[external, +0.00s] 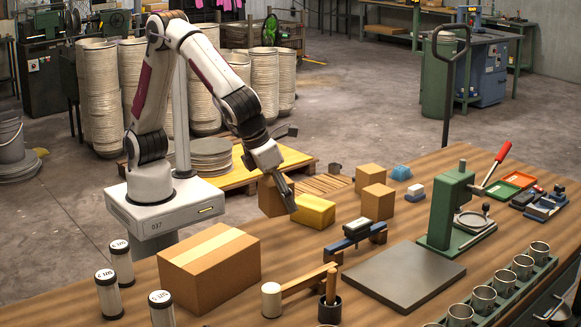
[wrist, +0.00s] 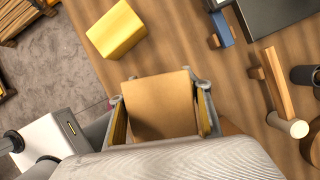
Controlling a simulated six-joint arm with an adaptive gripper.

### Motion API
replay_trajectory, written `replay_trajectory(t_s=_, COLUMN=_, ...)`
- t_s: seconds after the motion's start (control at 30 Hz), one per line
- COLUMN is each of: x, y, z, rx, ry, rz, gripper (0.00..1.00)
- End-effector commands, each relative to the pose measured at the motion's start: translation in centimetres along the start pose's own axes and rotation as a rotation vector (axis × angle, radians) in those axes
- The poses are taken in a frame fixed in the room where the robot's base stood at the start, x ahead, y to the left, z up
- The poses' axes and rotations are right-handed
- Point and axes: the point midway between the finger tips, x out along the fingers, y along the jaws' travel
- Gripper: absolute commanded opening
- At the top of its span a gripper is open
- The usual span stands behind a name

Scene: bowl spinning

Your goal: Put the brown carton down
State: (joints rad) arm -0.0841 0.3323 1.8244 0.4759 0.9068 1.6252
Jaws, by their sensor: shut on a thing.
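My gripper (external: 288,201) is shut on a small brown carton (external: 270,199) near the back edge of the wooden table, just left of a yellow block (external: 314,210). In the wrist view the carton (wrist: 158,105) sits between the two fingers of my gripper (wrist: 161,92), its flat tan face toward the camera. The fingers hide part of the carton in the external view. I cannot tell whether its underside touches the table. The yellow block also shows in the wrist view (wrist: 117,30), apart from the carton.
Two similar brown cartons (external: 369,177) (external: 377,200) stand to the right. A large taped box (external: 209,268) is in front at left. A blue bridge-shaped piece (external: 351,238), a wooden mallet (external: 299,285) and a grey plate (external: 404,274) lie nearer. Bare wood (external: 335,222) shows around the yellow block.

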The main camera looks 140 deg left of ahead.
Motion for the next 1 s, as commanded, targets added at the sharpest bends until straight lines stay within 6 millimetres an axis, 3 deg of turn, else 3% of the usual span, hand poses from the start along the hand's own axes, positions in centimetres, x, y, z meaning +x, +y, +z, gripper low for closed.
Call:
replay_trajectory(t_s=0.23, x=-0.6, y=-0.8, z=-0.3, rx=0.089, ry=0.002, rz=-0.038, gripper=0.22)
replay_trajectory(t_s=0.47, x=-2.5, y=-3.5, z=-2.0, rx=0.269, ry=0.005, rz=-0.113, gripper=0.22)
replay_trajectory(t_s=0.7, x=-6.3, y=-7.8, z=-6.2, rx=0.510, ry=0.002, rz=-0.212, gripper=0.22)
replay_trajectory(t_s=1.0, x=-11.2, y=-11.8, z=-12.8, rx=0.734, ry=-0.001, rz=-0.307, gripper=0.22)
